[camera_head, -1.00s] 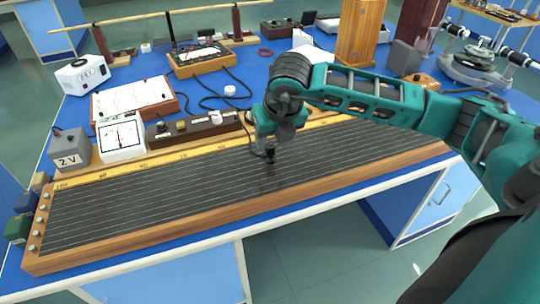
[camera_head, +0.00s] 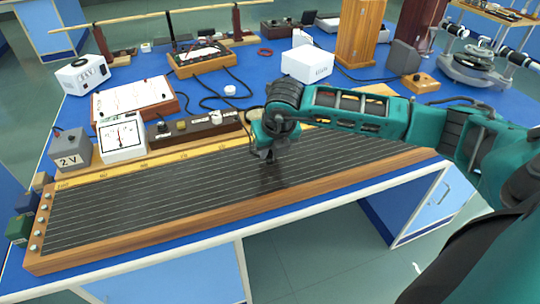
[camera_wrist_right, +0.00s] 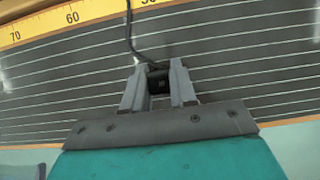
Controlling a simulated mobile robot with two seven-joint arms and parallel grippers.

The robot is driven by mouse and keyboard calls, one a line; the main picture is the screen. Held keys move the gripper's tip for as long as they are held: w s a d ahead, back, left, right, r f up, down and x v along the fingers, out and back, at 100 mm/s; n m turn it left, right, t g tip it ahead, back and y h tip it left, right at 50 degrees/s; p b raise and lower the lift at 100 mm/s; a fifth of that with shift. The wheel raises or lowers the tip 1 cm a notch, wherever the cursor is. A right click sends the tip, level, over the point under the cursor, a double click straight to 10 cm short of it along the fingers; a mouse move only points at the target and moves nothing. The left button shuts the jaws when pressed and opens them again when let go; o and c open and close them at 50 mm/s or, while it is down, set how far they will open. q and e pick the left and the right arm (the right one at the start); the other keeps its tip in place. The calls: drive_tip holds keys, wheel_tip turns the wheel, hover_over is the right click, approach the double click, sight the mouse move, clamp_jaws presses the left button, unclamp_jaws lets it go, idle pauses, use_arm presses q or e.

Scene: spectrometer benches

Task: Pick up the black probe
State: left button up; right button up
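The black probe (camera_wrist_right: 158,79) sits between the two fingers of my right gripper (camera_wrist_right: 157,73) in the right wrist view, with a thin dark cable running up from it. Little or no gap shows on either side of it; I cannot tell whether the fingers press on it. In the head view my right gripper (camera_head: 267,155) is low over the black board (camera_head: 150,195) with white lines, and it hides most of the probe. My left gripper is not in view.
A yellow scale (camera_wrist_right: 65,20) runs along the board's far side. Behind the board are a dark switch strip (camera_head: 195,127), a white meter (camera_head: 122,138) and a grey 2 V box (camera_head: 69,148). A white box (camera_head: 307,65) stands farther back. The board's left part is clear.

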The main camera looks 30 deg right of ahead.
clamp_jaws()
drive_tip(key=shift+r, duration=0.2)
